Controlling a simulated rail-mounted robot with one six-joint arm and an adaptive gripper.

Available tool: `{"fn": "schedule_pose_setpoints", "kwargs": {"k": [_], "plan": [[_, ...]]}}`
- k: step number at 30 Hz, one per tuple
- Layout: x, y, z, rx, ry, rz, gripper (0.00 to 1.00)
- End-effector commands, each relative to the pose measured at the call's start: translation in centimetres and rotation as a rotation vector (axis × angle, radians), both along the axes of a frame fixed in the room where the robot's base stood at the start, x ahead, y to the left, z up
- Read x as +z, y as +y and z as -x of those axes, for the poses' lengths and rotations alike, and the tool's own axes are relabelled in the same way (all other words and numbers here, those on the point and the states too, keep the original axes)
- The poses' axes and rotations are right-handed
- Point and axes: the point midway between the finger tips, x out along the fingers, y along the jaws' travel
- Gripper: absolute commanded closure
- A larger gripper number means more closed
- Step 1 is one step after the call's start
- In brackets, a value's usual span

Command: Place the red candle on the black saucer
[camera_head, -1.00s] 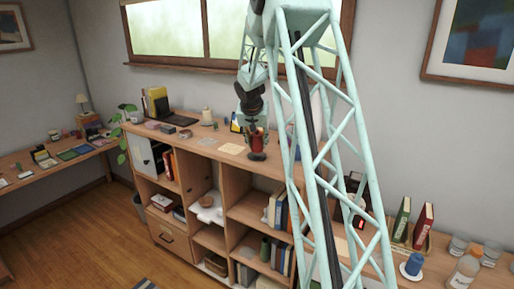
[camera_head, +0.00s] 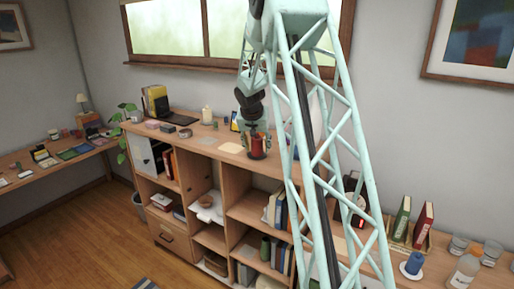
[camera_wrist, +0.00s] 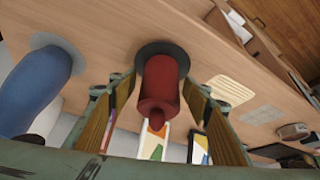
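The red candle (camera_wrist: 160,82) stands upright on the black saucer (camera_wrist: 178,50) in the wrist view, with the saucer's dark rim showing around its base. My gripper (camera_wrist: 157,92) is open, one finger on each side of the candle with a visible gap to both. In the head view, the red candle (camera_head: 258,147) is on the shelf top, with my gripper (camera_head: 256,140) around it. The black saucer is mostly hidden there, a dark edge showing below the candle.
A blue object (camera_wrist: 32,88) on a grey disc stands left of the candle in the wrist view. A pale card (camera_wrist: 230,90) lies to the right.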

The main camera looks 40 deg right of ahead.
Motion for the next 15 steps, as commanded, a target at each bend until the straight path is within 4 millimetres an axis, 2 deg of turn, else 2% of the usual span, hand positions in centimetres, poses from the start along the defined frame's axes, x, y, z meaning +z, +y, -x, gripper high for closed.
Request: {"fn": "schedule_pose_setpoints", "kwargs": {"k": [15], "plan": [[0.25, 0.0, 0.0, 0.0, 0.0, 0.0, 0.55]]}}
